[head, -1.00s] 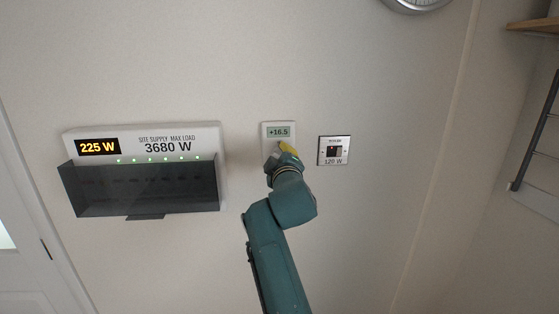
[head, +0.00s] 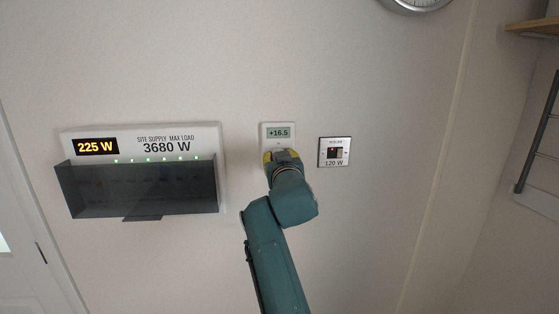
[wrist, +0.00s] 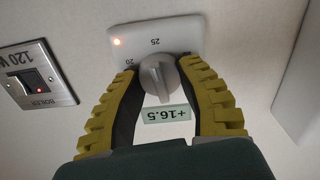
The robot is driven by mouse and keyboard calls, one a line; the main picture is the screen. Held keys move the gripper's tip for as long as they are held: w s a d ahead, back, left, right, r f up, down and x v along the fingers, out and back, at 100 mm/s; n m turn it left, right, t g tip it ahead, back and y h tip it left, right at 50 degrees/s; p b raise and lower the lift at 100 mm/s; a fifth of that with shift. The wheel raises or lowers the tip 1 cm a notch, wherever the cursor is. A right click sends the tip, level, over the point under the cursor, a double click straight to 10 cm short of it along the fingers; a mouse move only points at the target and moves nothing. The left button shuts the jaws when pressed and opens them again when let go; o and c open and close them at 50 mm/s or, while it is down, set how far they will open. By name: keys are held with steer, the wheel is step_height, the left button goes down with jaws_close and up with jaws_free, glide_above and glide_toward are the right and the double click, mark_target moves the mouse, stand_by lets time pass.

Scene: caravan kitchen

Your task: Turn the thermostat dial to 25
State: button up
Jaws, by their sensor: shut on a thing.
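The thermostat (head: 264,131) is a white wall unit with a display (head: 279,132) reading +16.5. In the wrist view its grey dial (wrist: 157,80) sits between the tips of my yellow-padded gripper (wrist: 158,68), which is shut on it. The wrist view sees the unit upside down, with marks 25 (wrist: 155,41) and 20 (wrist: 123,62) by the dial and an orange light lit. In the head view my gripper (head: 282,155) hides the dial.
A boiler switch (head: 334,151) marked 120 W, with a red light, is just right of the thermostat. A supply panel (head: 190,143) showing 225 W and 3680 W, with a dark cover (head: 140,192), is to the left. The wall between is clear.

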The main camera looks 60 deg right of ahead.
steer(key=shift+f+m, duration=0.35)
steer(key=shift+m, duration=0.15)
steer(key=o, duration=1.3)
steer(key=shift+r, duration=0.25)
steer(key=shift+c, duration=0.2)
steer(key=v, duration=1.2)
